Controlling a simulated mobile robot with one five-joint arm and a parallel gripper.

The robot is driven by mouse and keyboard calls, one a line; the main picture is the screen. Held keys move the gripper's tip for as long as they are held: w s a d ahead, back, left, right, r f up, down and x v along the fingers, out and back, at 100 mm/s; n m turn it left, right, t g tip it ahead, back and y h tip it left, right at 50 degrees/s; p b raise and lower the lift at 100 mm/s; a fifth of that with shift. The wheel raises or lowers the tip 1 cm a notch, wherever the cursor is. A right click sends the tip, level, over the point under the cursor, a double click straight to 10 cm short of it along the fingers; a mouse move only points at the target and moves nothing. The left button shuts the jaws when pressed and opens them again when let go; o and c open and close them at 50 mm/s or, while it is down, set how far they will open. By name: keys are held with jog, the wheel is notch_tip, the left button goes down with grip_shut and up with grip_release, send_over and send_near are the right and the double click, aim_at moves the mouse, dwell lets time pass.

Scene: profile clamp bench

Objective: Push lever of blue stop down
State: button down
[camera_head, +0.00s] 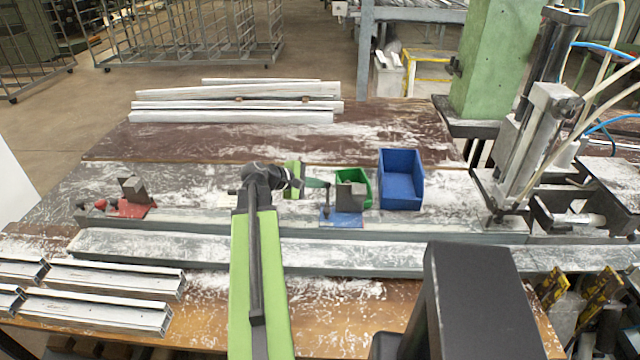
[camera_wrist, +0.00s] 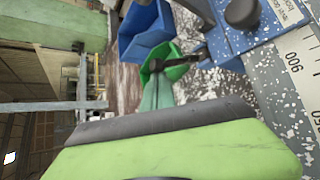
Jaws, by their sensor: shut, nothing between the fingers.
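The blue stop (camera_head: 340,217) sits on the rail in the middle of the bench, with a grey block on its blue base. Its dark lever (camera_head: 327,200) stands up at the left side of the base. In the wrist view the blue stop (camera_wrist: 236,40) is at the top right with a black round knob. A dark rod, apparently the lever (camera_wrist: 184,61), sticks out toward the gripper. My gripper (camera_head: 318,183) is shut and empty, its green tip close to the lever's upper end. The wrist view shows the gripper (camera_wrist: 155,82) there too; contact is unclear.
A green bin (camera_head: 366,183) and a blue bin (camera_head: 401,180) stand just behind and right of the stop. A red stop (camera_head: 130,209) is at the left. A clamp machine (camera_head: 540,150) stands at the right. Metal profiles (camera_head: 110,280) lie at the front left.

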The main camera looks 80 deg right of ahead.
jog(key=shift+w+a, duration=0.1)
jog(key=shift+w, duration=0.05)
jog(key=p+v, duration=0.8)
jog(key=v, duration=0.9)
jog(key=shift+r+p, duration=0.15)
jog(key=shift+p, duration=0.25)
jog(key=shift+w, duration=0.15)
